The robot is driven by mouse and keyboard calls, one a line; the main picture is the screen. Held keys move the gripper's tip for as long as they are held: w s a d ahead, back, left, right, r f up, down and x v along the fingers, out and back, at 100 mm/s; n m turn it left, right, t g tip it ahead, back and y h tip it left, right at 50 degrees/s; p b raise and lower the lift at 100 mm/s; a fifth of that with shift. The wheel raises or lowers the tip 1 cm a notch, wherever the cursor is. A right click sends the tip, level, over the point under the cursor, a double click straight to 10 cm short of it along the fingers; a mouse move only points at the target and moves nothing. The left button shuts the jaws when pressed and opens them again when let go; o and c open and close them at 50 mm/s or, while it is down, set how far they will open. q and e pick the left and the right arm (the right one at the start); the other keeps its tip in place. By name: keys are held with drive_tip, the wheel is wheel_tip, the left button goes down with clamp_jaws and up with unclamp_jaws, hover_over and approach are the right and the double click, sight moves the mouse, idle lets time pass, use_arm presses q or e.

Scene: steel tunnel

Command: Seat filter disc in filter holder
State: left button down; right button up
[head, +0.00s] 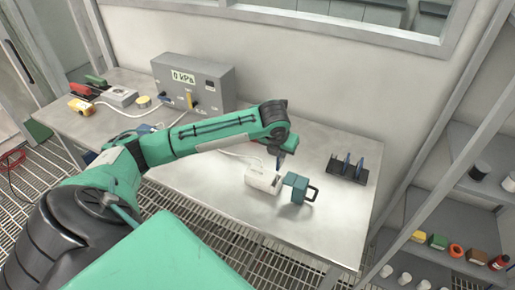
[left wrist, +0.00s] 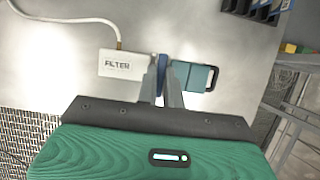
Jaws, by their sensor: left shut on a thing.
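My left gripper (head: 281,152) points down over the table and is shut on a thin blue filter disc. In the left wrist view the disc (left wrist: 162,62) stands on edge between the fingertips (left wrist: 161,76). The filter holder shows as a white box marked FILTER (left wrist: 125,64) with a hose, and a teal block with a black handle (left wrist: 192,76). The disc is over the gap between these two parts. The white box (head: 263,179) and teal block (head: 298,187) also show in the head view. I cannot tell whether the disc touches either part. My right gripper is out of view.
A dark rack (head: 347,170) with blue discs stands to the right on the steel table (head: 240,210). A grey gauge box reading 0 kPa (head: 195,82) stands at the back left. Shelves with small containers (head: 455,250) are at the right. The table's front right is clear.

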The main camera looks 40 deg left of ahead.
sight(277, 165)
use_arm(q)
drive_tip(key=f, duration=0.2)
drive_tip(key=f+p, duration=0.1)
drive_tip(key=f, duration=0.1)
drive_tip(key=s+f, duration=0.1)
drive_tip(key=f, duration=0.1)
drive_tip(key=shift+p, duration=0.3)
wheel_tip(277, 165, down, 4)
drive_tip(key=shift+a+f+p, duration=0.1)
drive_tip(key=shift+p, duration=0.45)
drive_tip(key=shift+f, duration=0.1)
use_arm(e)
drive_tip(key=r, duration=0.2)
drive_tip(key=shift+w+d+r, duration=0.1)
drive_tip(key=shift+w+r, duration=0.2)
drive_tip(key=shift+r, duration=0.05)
use_arm(q)
drive_tip(key=shift+f, duration=0.1)
drive_tip(key=c, duration=1.8)
unclamp_jaws()
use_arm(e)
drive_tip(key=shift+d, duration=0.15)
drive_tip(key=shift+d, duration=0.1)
